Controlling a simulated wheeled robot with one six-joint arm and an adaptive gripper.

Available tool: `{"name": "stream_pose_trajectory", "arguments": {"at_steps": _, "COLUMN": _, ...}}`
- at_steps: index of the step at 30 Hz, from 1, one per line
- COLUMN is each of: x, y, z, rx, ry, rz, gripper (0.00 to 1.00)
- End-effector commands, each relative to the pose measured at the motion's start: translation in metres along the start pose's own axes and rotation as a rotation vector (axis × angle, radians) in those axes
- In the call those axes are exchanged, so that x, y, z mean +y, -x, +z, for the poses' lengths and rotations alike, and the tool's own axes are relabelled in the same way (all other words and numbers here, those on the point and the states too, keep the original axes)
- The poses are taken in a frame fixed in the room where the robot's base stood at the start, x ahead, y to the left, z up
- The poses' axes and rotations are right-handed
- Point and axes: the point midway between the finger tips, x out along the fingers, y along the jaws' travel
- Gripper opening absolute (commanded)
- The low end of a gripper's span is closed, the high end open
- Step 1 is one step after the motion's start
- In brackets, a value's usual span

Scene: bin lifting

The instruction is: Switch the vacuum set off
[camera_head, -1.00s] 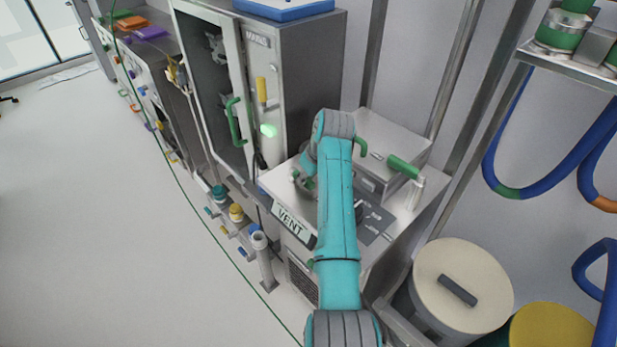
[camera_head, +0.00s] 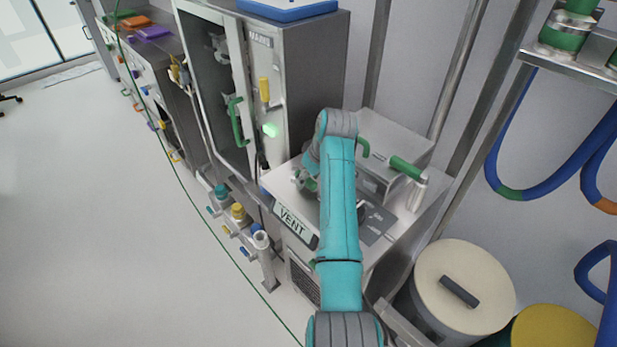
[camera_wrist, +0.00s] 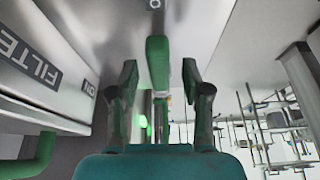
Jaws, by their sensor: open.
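In the wrist view a green lever (camera_wrist: 158,62) stands between the two dark fingers of my gripper (camera_wrist: 160,78). The fingers are apart, one on each side of the lever, and I cannot tell whether either touches it. An "O" mark shows beyond the lever's top end. In the head view my gripper (camera_head: 305,180) is low over the steel unit with the VENT label (camera_head: 292,222), partly hidden by my arm. No label naming the vacuum set is readable in either view.
A box marked "FILTE" (camera_wrist: 38,65), with an ON label, is close on the wrist view's left. In the head view a grey box (camera_head: 395,140) and a green handle (camera_head: 405,167) stand right of my arm. A steel cabinet (camera_head: 300,70) rises behind. Floor at left is clear.

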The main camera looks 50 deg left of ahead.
Motion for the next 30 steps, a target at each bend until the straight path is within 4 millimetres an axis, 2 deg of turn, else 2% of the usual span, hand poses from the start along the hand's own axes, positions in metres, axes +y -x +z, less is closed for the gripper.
{"name": "stream_pose_trajectory", "arguments": {"at_steps": 5, "x": 0.001, "y": 0.027, "z": -0.001, "rx": 0.003, "ry": 0.0, "rz": 0.003, "gripper": 0.48}}
{"name": "stream_pose_trajectory", "arguments": {"at_steps": 12, "x": 0.001, "y": 0.075, "z": 0.0, "rx": 0.002, "ry": 0.0, "rz": 0.003, "gripper": 0.48}}
{"name": "stream_pose_trajectory", "arguments": {"at_steps": 18, "x": 0.001, "y": 0.103, "z": 0.0, "rx": 0.001, "ry": -0.001, "rz": 0.002, "gripper": 0.48}}
{"name": "stream_pose_trajectory", "arguments": {"at_steps": 24, "x": 0.0, "y": 0.114, "z": 0.001, "rx": 0.0, "ry": -0.001, "rz": 0.0, "gripper": 0.48}}
{"name": "stream_pose_trajectory", "arguments": {"at_steps": 30, "x": 0.0, "y": 0.115, "z": 0.001, "rx": 0.0, "ry": -0.001, "rz": 0.0, "gripper": 0.48}}
